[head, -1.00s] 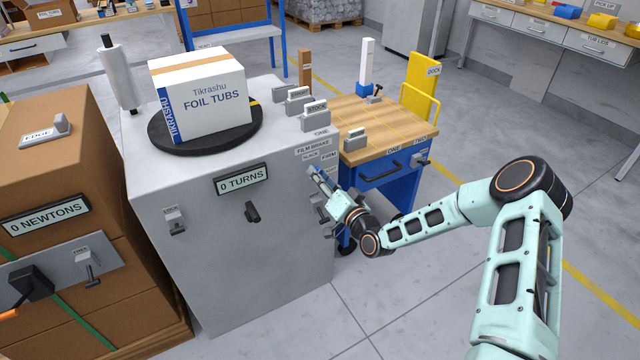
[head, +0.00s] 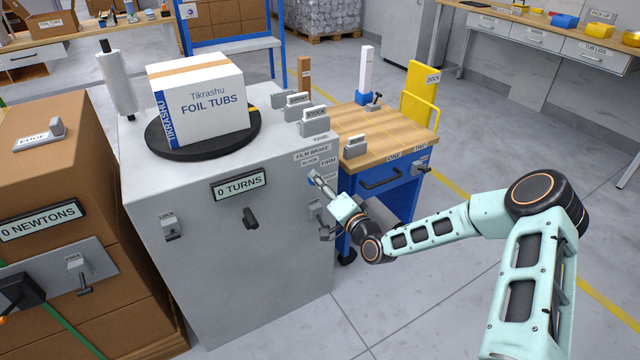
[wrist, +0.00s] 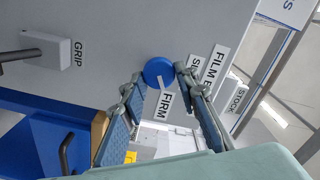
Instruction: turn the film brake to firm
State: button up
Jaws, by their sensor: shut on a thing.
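The film brake is a round blue knob (wrist: 157,70) on the grey machine's side, seen in the wrist view. A FIRM label (wrist: 167,103) lies close beside it, and a partly covered FILM BRAKE label (wrist: 214,65) is to its right. A small pale mark on the knob appears to be on the side facing FIRM; its exact direction is hard to read. My gripper (wrist: 160,75) has a fingertip on each side of the knob and is shut on it. In the head view my gripper (head: 316,181) reaches the machine's right side, largely covering the knob.
A GRIP-labelled lever (wrist: 45,50) projects from the same panel. In the head view, a foil tubs box (head: 198,97) stands on the black turntable (head: 155,140). A blue cart with a wooden top (head: 385,125) stands close behind my wrist. Open floor lies at front right.

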jog(key=o, duration=1.1)
jog(key=v, duration=1.2)
